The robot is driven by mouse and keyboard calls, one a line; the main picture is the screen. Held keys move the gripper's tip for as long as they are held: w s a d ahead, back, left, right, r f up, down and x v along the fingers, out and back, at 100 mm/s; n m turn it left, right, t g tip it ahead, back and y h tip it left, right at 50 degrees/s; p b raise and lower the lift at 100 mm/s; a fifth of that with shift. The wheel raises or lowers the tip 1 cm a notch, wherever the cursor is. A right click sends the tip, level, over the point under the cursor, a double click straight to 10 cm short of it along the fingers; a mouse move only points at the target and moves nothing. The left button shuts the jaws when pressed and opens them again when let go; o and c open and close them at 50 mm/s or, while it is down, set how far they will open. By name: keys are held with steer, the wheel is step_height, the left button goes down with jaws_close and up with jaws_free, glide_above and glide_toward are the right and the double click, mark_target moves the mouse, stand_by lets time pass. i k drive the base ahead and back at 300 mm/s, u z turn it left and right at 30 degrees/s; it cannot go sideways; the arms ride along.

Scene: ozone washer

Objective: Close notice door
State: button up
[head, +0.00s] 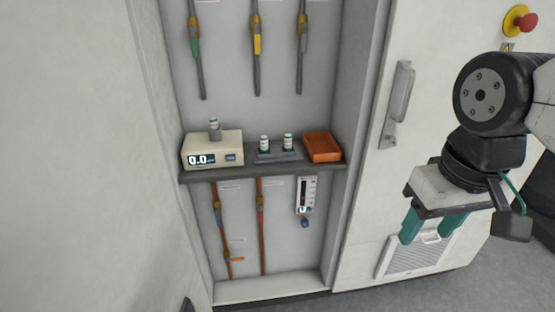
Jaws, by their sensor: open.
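The open cabinet recess (285,120) fills the middle of the head view. A large white panel (75,150) stands along its left side; I cannot tell whether it is the notice door swung open or a fixed wall. A white panel with a vertical grey handle (401,92) is to the right of the recess. No notice can be made out on either panel. My gripper (430,230) is at the right, in front of the right-hand panel, with its teal fingers pointing down, apart and empty.
A dark shelf (260,174) crosses the recess, with a cream meter (213,158) reading 0.0, small bottles and an orange tray (322,147). Pipes with valves run above and below. A red knob (524,22) is at top right. Grey floor (420,292) shows below.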

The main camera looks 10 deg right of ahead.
mark_target(91, 221)
steer(key=z, duration=2.4)
steer(key=k, duration=2.55)
steer(key=u, duration=2.65)
